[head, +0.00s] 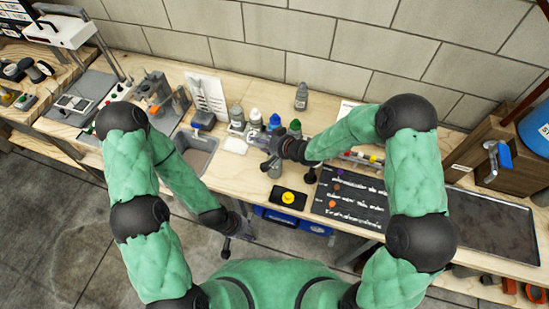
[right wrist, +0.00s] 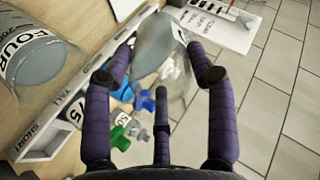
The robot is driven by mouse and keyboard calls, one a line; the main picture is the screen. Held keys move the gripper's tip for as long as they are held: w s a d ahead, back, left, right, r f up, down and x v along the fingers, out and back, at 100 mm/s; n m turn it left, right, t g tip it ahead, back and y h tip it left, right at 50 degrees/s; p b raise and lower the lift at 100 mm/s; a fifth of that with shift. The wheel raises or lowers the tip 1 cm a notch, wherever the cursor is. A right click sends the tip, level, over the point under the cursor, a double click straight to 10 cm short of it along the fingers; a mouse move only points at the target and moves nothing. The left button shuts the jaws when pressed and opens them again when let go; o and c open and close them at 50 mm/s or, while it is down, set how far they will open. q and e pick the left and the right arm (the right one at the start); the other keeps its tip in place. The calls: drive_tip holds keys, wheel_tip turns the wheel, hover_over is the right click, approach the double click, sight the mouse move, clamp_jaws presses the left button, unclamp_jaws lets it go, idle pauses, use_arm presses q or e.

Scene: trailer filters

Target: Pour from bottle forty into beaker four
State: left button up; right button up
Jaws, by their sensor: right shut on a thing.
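Beaker four (right wrist: 42,65) is a grey cylinder with a "FOUR" label at the left of the right wrist view. A grey vessel shows just below my right gripper in the head view (head: 275,171); its label is not readable there. My right gripper (right wrist: 160,52) is shut on a clear bottle with grey contents (right wrist: 155,45), beside beaker four. The held bottle's number cannot be read. In the head view my right gripper (head: 272,155) is over the bench and hides most of the bottle. My left gripper (head: 237,232) is empty, its fingers spread, off the bench's front edge.
Several capped bottles (head: 255,118) stand behind the right gripper. A lone grey bottle (head: 301,96) stands near the wall. A yellow-and-black item (head: 288,198) lies near the front edge, left of a black lettered mat (head: 345,197). A sink-like basin (head: 197,152) is on the left.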

drive_tip(key=shift+r+t+y+b, duration=0.2)
drive_tip(key=shift+t+y+b, duration=0.25)
drive_tip(key=shift+b, duration=0.4)
idle(0.8)
drive_tip(key=shift+f+t+y+b, duration=0.45)
drive_tip(key=shift+y+b, duration=0.2)
drive_tip(key=shift+b, duration=1.2)
idle(0.7)
drive_tip(key=shift+s+d+r+t+y+b, duration=0.35)
drive_tip(key=shift+t+y+b, duration=0.35)
drive_tip(key=shift+b, duration=1.25)
idle(0.9)
